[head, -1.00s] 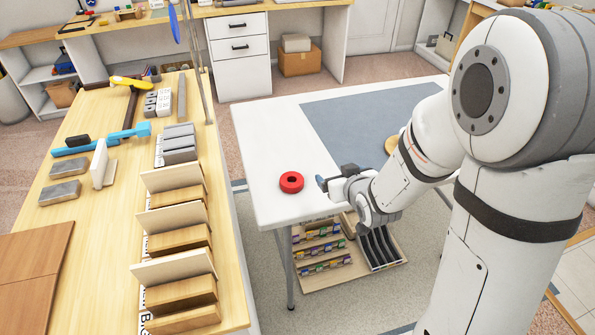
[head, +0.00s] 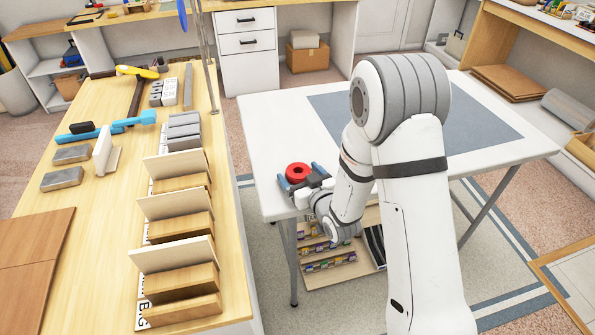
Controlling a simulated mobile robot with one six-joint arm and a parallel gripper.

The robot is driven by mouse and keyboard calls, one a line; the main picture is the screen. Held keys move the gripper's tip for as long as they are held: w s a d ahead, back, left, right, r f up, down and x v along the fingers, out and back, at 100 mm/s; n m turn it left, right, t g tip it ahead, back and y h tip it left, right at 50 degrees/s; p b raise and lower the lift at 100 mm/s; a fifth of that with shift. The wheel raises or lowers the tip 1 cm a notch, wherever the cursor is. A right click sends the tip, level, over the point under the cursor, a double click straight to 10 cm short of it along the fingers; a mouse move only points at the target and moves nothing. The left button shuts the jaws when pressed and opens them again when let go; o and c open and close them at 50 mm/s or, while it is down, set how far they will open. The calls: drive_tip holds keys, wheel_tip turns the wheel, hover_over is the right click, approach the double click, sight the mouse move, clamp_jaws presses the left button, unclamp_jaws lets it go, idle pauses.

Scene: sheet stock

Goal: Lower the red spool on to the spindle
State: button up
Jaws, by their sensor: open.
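The red spool (head: 297,173) is a short ring with a dark centre hole, at the near left corner of the white table (head: 262,142). My gripper (head: 301,177) is open, with its blue-grey fingers on either side of the spool. I cannot tell whether the fingers touch it. I make out no spindle in the head view; my arm hides part of the white table behind it.
A blue-grey mat (head: 470,125) covers much of the white table. A wooden bench (head: 100,210) at the left holds upright boards, blocks and tools. A shelf rack (head: 328,262) with small coloured items stands under the table. The table's left strip is clear.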

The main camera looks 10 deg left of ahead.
drive_tip(key=shift+x, duration=0.8)
drive_tip(key=shift+d, duration=0.1)
drive_tip(key=shift+c, duration=0.4)
drive_tip(key=c, duration=1)
drive_tip(key=shift+r, duration=0.1)
wheel_tip(320, 180, up, 10)
drive_tip(key=o, duration=0.5)
drive_tip(key=c, duration=1)
